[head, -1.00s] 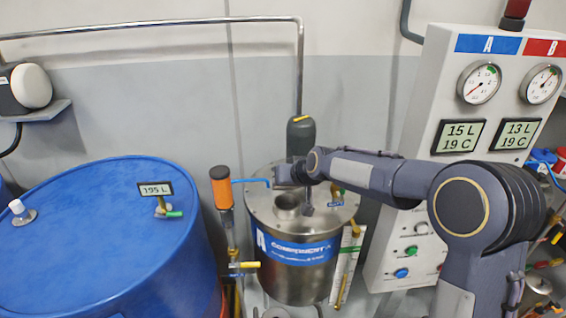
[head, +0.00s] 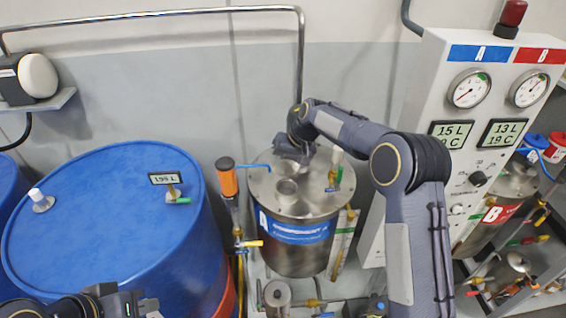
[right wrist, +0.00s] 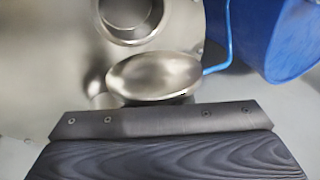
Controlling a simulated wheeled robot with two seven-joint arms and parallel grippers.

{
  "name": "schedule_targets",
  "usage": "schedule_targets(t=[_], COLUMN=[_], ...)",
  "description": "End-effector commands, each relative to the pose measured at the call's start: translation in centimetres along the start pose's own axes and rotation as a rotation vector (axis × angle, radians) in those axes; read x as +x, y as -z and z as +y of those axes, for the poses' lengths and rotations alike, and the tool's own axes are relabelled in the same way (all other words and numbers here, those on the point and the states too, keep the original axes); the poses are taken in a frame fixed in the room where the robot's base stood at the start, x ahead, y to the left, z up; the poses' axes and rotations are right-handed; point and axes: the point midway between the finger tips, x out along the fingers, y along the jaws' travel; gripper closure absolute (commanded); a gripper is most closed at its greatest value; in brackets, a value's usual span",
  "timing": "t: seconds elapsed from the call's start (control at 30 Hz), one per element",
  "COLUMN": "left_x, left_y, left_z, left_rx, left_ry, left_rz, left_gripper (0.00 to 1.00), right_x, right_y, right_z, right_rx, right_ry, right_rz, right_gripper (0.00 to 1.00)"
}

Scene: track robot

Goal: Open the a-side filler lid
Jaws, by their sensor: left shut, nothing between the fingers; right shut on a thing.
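The steel A tank (head: 292,258) stands in the middle of the head view with a blue label. Its round filler neck (head: 287,191) on top shows an open mouth, also seen in the right wrist view (right wrist: 128,20). My right gripper (head: 288,152) is over the tank top behind the neck. In the right wrist view a shiny round lid (right wrist: 153,76) lies at the gripper's fingers, tilted beside the open neck. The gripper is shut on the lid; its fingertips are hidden. My left gripper (head: 130,302) is low at the left, shut and empty.
A blue drum (head: 110,235) stands left of the tank. The gauge panel (head: 455,150) and B tank (head: 490,220) are on the right.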

Motion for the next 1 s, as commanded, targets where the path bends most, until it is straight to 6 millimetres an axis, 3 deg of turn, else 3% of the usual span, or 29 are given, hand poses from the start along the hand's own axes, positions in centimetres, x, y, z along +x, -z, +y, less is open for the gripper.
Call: schedule_targets(t=[0.37,0.4,0.53,0.87,1.0], left_x=[0.0,0.0,0.0,0.1,0.6], left_y=[0.0,0.0,0.0,-0.1,-0.3], left_z=[0.0,0.0,0.0,-0.1,-0.3], left_rx=[0.000,0.000,0.000,0.000,0.000], left_ry=[0.000,0.000,0.000,0.000,0.000], left_rz=[0.000,0.000,0.000,0.000,0.000], left_gripper=[1.00,1.00,1.00,1.00,1.00], right_x=[0.0,0.0,0.0,-0.2,-1.9], right_y=[0.1,0.1,0.1,0.1,0.1], right_z=[0.0,0.0,0.0,0.0,0.1], right_rx=[0.002,0.002,0.002,0.001,0.001], right_ry=[0.000,0.000,0.000,0.000,0.001], right_rz=[0.000,0.000,0.000,-0.001,0.003], right_gripper=[1.00,0.77,0.60,0.59,0.59])
